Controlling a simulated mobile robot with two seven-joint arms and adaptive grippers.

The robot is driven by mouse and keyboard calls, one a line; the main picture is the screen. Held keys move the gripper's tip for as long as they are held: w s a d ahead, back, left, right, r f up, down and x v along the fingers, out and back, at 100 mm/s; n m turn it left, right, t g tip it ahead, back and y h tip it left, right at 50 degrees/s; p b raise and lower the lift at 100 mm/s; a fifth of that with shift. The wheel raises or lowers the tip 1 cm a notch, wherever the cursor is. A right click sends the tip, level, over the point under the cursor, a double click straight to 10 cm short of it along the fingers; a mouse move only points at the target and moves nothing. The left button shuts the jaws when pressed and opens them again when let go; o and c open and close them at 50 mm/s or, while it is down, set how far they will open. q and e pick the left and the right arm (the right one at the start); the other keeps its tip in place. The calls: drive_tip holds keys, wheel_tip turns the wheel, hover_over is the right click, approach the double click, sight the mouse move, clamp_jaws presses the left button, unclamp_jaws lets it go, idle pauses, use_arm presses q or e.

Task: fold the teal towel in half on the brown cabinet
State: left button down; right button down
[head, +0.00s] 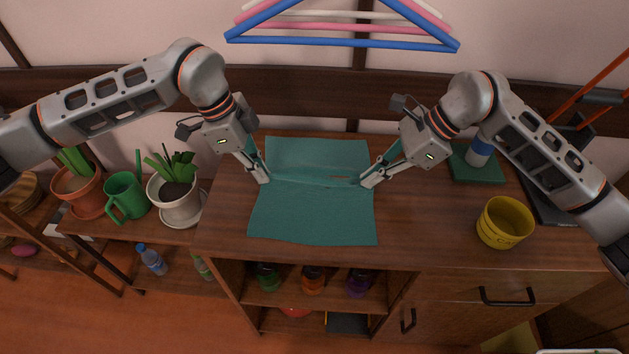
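The teal towel (312,215) lies on the brown cabinet (440,215), spread over its left part. A raised, slightly sagging band of the towel runs across its middle between my two grippers, with a small brown gap showing near its right end. My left gripper (262,177) is at the left end of this band, and its fingers look shut on the towel. My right gripper (370,181) is at the right end, and its fingers also look shut on the towel. The fingertips partly hide the cloth they touch.
Potted plants (178,195) and a green watering can (126,196) stand left.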

use_arm(q)
drive_tip(key=shift+f, duration=0.15)
use_arm(e)
drive_tip(key=shift+s+f, duration=0.2)
drive_tip(key=shift+f, duration=0.2)
